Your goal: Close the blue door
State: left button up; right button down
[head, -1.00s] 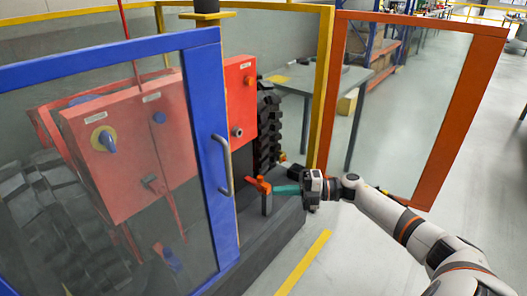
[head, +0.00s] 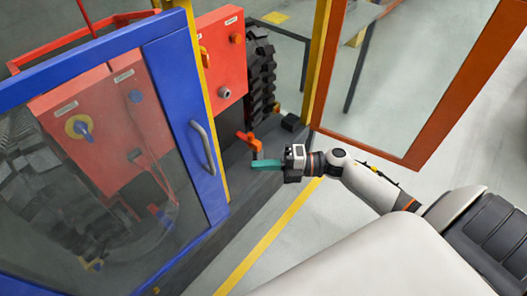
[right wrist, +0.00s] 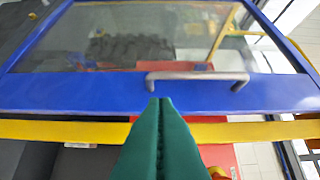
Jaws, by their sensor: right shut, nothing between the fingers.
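The blue door (head: 176,110) has a blue frame around a clear pane and fills the left of the head view. Its grey bar handle (head: 203,148) is upright near the door's right edge. A yellow post (head: 205,90) runs along that edge; I cannot tell whether a small gap is left. In the right wrist view the blue door (right wrist: 95,88) and its handle (right wrist: 198,77) lie beyond my fingertips. My right gripper (head: 254,164) has teal fingers, shut and empty, to the right of the handle and apart from it in the head view. My left gripper is out of view.
Inside the enclosure are a red box (head: 222,60), black toothed parts (head: 261,70) and an orange lever (head: 247,140). An orange-framed door (head: 335,75) stands open at the right. A yellow line (head: 262,240) marks the grey floor, which is clear there.

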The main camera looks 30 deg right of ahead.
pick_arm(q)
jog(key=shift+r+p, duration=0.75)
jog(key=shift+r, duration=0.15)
pick_arm(e)
jog(key=w+a, duration=0.7)
jog(key=shift+w, duration=0.15)
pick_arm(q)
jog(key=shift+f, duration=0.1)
pick_arm(e)
jog(key=shift+w, duration=0.1)
